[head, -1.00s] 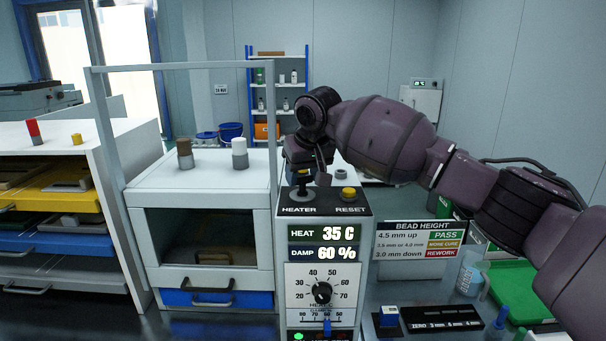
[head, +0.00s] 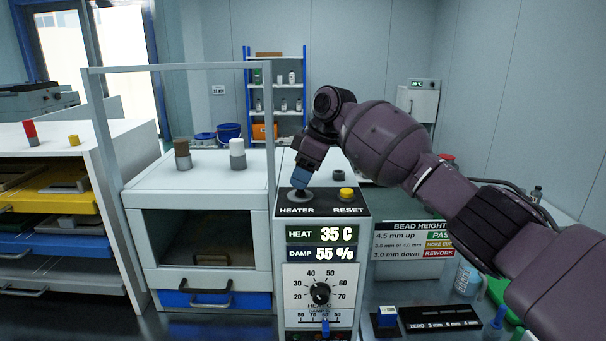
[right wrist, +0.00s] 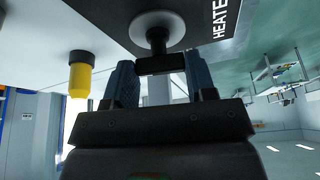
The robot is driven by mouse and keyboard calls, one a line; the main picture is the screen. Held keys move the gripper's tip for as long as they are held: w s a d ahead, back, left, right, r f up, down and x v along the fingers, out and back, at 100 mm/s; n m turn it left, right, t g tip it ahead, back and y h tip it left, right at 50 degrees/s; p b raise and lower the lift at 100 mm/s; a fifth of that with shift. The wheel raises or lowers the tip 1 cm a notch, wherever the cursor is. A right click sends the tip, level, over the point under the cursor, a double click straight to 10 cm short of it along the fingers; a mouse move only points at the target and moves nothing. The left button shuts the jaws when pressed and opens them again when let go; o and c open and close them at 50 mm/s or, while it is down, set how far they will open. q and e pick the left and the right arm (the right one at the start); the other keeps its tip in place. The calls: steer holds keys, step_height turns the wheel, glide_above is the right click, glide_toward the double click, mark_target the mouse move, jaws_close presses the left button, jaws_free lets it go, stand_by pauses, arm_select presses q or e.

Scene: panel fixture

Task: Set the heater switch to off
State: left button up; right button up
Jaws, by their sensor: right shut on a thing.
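The heater switch (head: 299,195) is a dark lever on a round grey base, left of the RESET button on top of the control box (head: 320,216). In the right wrist view the switch (right wrist: 157,36) shows as a dark stem with a crossbar, between two blue fingers. My right gripper (head: 301,181) comes down from above and is shut on the switch lever. The fingers partly hide the lever, so I cannot tell its setting. The displays read HEAT 35 C and DAMP 55 %. My left gripper is out of view.
The yellow RESET button (head: 347,194) stands close to the right of the switch. A white cabinet (head: 200,189) with a grey frame is left of the box. A BEAD HEIGHT sign (head: 408,239) stands to its right. A temperature dial (head: 320,293) is on the box's front.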

steer(key=shift+w+n+g, duration=0.1)
steer(key=shift+n+g, duration=0.4)
steer(key=shift+n, duration=0.6)
steer(key=shift+r, duration=0.1)
steer(key=o, duration=0.9)
steer(key=shift+o, duration=0.2)
arm_select(q)
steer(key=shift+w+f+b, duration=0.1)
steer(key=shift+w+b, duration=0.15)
steer(key=shift+b, duration=0.25)
arm_select(e)
steer(key=v, duration=1)
steer(key=shift+d+r, duration=0.25)
steer(key=shift+r, duration=0.05)
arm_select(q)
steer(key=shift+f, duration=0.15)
